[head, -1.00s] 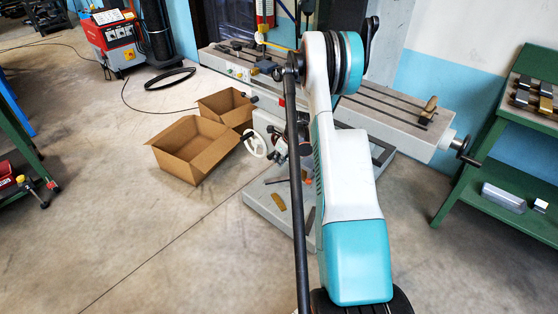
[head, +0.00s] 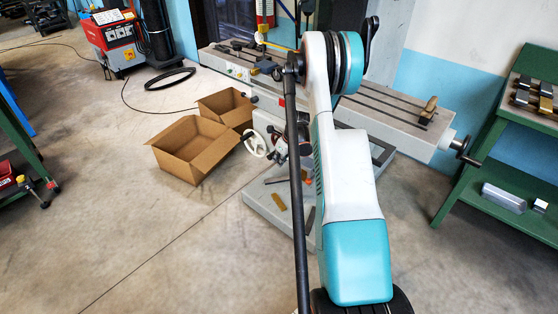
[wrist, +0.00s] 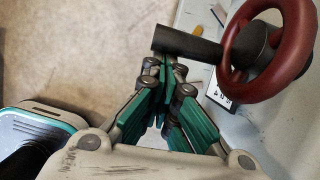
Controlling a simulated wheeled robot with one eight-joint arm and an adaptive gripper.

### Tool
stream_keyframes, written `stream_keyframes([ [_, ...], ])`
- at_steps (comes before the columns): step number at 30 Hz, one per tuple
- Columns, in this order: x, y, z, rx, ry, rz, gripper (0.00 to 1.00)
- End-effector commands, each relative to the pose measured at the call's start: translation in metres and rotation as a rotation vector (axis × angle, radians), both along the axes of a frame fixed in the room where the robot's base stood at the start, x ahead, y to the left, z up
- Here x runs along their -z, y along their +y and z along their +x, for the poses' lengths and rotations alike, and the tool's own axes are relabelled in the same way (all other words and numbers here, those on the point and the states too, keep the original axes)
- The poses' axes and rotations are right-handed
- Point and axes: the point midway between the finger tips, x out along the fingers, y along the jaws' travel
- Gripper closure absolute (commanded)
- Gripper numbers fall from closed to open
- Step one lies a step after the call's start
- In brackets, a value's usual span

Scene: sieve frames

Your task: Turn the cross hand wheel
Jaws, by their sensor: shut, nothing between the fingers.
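A dark red ring-shaped hand wheel (wrist: 230,62) is at the upper right of the wrist view. A dark cylindrical handle (wrist: 185,43) sticks out from it toward the left. My gripper (wrist: 163,75) is shut and empty, with its green-padded fingers together just below the handle's left end. I cannot tell whether the fingertips touch the handle. In the head view my arm covers most of this area, and only small grey and dark parts show beside it.
Two open cardboard boxes (head: 194,148) stand on the floor left of the machine. A green shelf (head: 490,150) with metal blocks is at the right. A crank handle (head: 468,152) juts from the table's right end. The floor at the lower left is clear.

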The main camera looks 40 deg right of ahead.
Motion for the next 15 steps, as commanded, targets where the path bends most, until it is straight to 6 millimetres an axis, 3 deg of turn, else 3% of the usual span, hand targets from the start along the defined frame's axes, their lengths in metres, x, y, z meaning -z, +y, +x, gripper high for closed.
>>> stream_keyframes([
  [8, -0.003, 0.000, -0.001, 0.000, 0.000, 0.000, 1.00],
  [15, -0.030, -0.001, -0.012, 0.001, 0.000, 0.000, 1.00],
])
